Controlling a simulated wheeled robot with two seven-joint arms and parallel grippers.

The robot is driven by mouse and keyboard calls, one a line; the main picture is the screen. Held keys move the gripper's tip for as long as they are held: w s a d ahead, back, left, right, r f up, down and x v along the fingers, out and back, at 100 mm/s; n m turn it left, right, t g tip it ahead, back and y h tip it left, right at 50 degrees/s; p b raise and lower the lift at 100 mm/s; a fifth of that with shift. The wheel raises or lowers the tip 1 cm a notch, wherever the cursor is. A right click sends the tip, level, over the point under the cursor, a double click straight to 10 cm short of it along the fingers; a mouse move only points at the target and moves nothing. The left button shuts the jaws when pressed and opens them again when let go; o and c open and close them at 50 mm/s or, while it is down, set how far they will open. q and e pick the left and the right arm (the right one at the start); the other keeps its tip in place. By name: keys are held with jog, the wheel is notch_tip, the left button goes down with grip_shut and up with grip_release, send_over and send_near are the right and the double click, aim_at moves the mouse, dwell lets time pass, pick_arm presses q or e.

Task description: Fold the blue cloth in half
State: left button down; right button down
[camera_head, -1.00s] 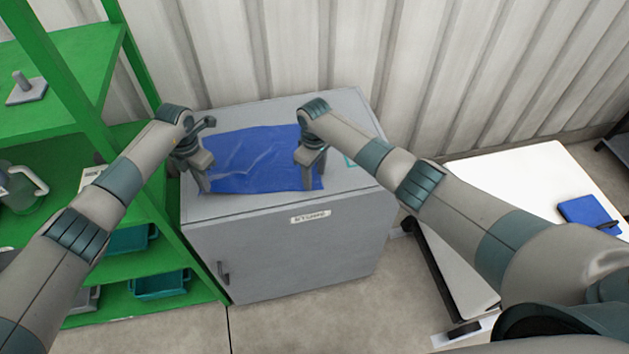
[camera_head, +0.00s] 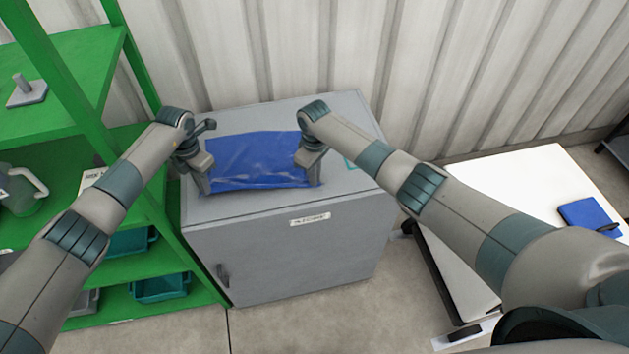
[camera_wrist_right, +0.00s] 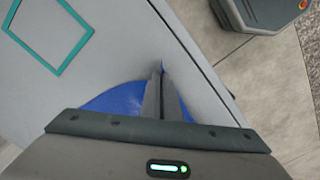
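The blue cloth (camera_head: 255,158) lies spread on top of the grey cabinet (camera_head: 232,208), its surface creased. My left gripper (camera_head: 205,186) is at its near left corner and appears shut on it. My right gripper (camera_head: 315,180) is at the near right corner. In the right wrist view, the fingers of my right gripper (camera_wrist_right: 160,72) are together, with a bit of blue cloth (camera_wrist_right: 118,100) at and beside them. The near edge between the grippers looks slightly raised, with a darker band under it.
A green shelf rack (camera_head: 75,75) with teal bins stands close on the left. A white table (camera_head: 510,175) with a blue folder-like item (camera_head: 588,215) is on the right. A corrugated wall (camera_head: 290,45) rises behind the cabinet. A teal square outline (camera_wrist_right: 48,35) marks the cabinet top.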

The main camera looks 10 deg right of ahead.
pick_arm(q)
jog(key=shift+a, duration=0.1)
pick_arm(e)
jog(key=shift+d+r, duration=0.1)
jog(key=shift+r, duration=2.25)
pick_arm(q)
jog(key=shift+r, duration=0.1)
